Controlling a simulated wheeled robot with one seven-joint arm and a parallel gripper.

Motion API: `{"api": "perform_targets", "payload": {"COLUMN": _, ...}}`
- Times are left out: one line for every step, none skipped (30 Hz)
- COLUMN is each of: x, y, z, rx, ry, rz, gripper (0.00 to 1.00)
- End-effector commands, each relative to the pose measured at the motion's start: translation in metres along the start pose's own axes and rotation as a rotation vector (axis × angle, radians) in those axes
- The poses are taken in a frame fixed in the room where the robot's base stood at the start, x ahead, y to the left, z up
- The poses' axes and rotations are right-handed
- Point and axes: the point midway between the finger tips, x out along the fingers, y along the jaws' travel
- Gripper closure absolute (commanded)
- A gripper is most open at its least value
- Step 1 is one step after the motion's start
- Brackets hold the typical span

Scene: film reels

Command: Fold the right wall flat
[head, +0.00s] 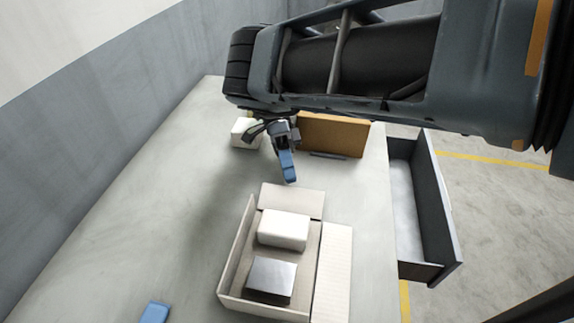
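A shallow pale box (233,262) sits on the table in the head view. Its left and front walls stand up. The right wall (334,268) looks laid outward, flat or nearly so, beside the box. The back wall (291,200) also looks folded outward. Inside the box are a white block (283,229) and a grey metallic block (271,279). My gripper (288,172) hangs behind the box's back wall, apart from the right wall. Its blue fingers are seen nearly edge-on, so their opening cannot be judged. Nothing shows held in it.
A brown upright panel (335,134) stands behind my gripper to the right, with a white block (242,133) to the left. A blue item (154,312) lies at front left. An open drawer (440,220) juts out right of the table. The table's left part is clear.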

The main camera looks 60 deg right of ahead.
Motion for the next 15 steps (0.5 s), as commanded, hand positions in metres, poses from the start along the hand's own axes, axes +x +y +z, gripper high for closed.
{"api": "perform_targets", "payload": {"x": -0.009, "y": -0.003, "z": 0.001, "rx": -0.005, "ry": -0.006, "rz": -0.005, "gripper": 0.85}}
{"api": "perform_targets", "payload": {"x": -0.01, "y": -0.003, "z": 0.001, "rx": -0.004, "ry": -0.005, "rz": -0.001, "gripper": 0.85}}
{"api": "perform_targets", "payload": {"x": -0.014, "y": -0.003, "z": 0.001, "rx": -0.003, "ry": -0.004, "rz": 0.001, "gripper": 0.85}}
{"api": "perform_targets", "payload": {"x": -0.016, "y": -0.003, "z": 0.001, "rx": -0.004, "ry": -0.004, "rz": 0.002, "gripper": 0.85}}
{"api": "perform_targets", "payload": {"x": -0.019, "y": -0.002, "z": 0.001, "rx": -0.003, "ry": -0.003, "rz": 0.001, "gripper": 0.85}}
{"api": "perform_targets", "payload": {"x": -0.022, "y": -0.002, "z": 0.001, "rx": -0.002, "ry": -0.004, "rz": 0.001, "gripper": 0.85}}
{"api": "perform_targets", "payload": {"x": -0.024, "y": -0.002, "z": 0.001, "rx": -0.002, "ry": -0.002, "rz": 0.001, "gripper": 0.85}}
{"api": "perform_targets", "payload": {"x": -0.025, "y": -0.002, "z": 0.001, "rx": -0.002, "ry": -0.002, "rz": 0.0, "gripper": 0.85}}
{"api": "perform_targets", "payload": {"x": -0.027, "y": -0.001, "z": 0.0, "rx": -0.002, "ry": -0.001, "rz": 0.0, "gripper": 0.85}}
{"api": "perform_targets", "payload": {"x": -0.029, "y": -0.001, "z": 0.0, "rx": -0.001, "ry": -0.001, "rz": -0.001, "gripper": 0.85}}
{"api": "perform_targets", "payload": {"x": -0.03, "y": -0.001, "z": 0.0, "rx": -0.001, "ry": -0.001, "rz": -0.001, "gripper": 0.85}}
{"api": "perform_targets", "payload": {"x": -0.031, "y": 0.0, "z": 0.0, "rx": 0.0, "ry": -0.001, "rz": -0.002, "gripper": 0.85}}
{"api": "perform_targets", "payload": {"x": -0.031, "y": 0.0, "z": 0.0, "rx": 0.0, "ry": 0.0, "rz": -0.002, "gripper": 0.85}}
{"api": "perform_targets", "payload": {"x": -0.031, "y": 0.0, "z": 0.0, "rx": 0.0, "ry": 0.0, "rz": -0.002, "gripper": 0.85}}
{"api": "perform_targets", "payload": {"x": -0.031, "y": 0.0, "z": 0.0, "rx": 0.0, "ry": 0.0, "rz": -0.002, "gripper": 0.85}}
